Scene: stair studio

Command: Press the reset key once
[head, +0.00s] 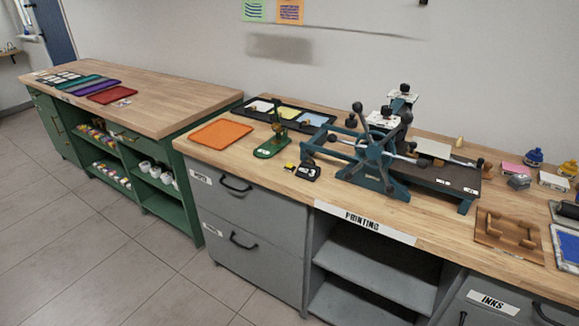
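A small black device (307,171) with a pale face lies on the wooden printing bench, just left of the teal press (375,160). A small yellow and black piece (289,167) sits at its left. The device is too small in the picture to read any label, and I cannot make out a reset key on it or elsewhere. Neither of my grippers shows in the head view.
A green-based tool (271,147) and an orange tray (222,134) stand left of the device. A wooden board with handles (509,236) lies at the right. Tiled floor (120,245) is clear in front of the grey cabinets (250,212).

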